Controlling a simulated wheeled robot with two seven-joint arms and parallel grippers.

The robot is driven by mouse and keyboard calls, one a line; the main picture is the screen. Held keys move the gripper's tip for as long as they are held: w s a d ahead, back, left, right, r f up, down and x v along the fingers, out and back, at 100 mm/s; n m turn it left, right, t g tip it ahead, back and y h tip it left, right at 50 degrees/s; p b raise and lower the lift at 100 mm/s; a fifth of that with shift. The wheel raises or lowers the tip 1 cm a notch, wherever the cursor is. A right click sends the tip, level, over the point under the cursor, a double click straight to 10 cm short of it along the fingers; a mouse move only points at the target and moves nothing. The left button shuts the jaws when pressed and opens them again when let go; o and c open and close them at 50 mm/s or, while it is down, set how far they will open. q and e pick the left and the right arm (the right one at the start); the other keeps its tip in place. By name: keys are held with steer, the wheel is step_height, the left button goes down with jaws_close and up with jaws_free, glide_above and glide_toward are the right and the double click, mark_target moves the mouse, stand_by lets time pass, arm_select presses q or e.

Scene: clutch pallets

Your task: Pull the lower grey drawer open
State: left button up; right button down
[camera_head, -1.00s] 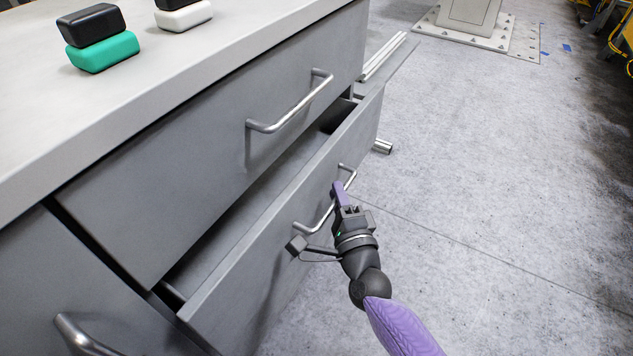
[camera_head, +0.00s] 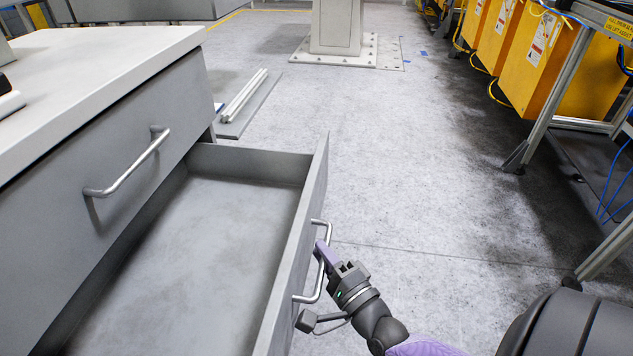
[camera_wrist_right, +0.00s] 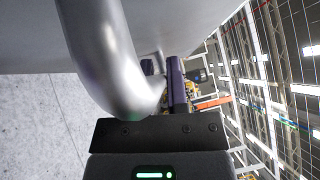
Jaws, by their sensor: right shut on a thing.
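The lower grey drawer (camera_head: 200,240) stands far out from the cabinet in the head view, and its inside shows empty where visible. Its front panel (camera_head: 304,225) carries a curved metal handle (camera_head: 320,268). My right gripper (camera_head: 325,257) is shut on this handle, with a purple finger against the bar. In the right wrist view the handle (camera_wrist_right: 105,55) runs large and close down to the gripper (camera_wrist_right: 165,95). The upper drawer, with its own metal handle (camera_head: 130,170), is shut. My left gripper is not in view.
A white worktop (camera_head: 100,70) covers the cabinet, with a dark and white object (camera_head: 8,98) at its left edge. Open concrete floor (camera_head: 400,170) lies right of the drawer. Yellow bins (camera_head: 545,55) and a metal frame (camera_head: 560,80) stand at the right.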

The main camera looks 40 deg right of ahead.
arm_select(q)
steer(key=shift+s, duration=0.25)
arm_select(e)
steer(key=c, duration=0.7)
jaws_free()
arm_select(q)
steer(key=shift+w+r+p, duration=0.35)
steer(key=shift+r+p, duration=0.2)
steer(key=shift+p, duration=0.1)
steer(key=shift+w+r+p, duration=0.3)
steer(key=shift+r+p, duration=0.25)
steer(key=shift+p, duration=0.05)
arm_select(e)
steer(key=shift+o, duration=0.2)
steer(key=s+a+f, duration=0.1)
steer(key=s, duration=0.8)
steer(key=shift+s+f, duration=0.2)
steer(key=shift+s, duration=0.2)
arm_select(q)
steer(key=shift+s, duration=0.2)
arm_select(e)
steer(key=shift+a, duration=0.1)
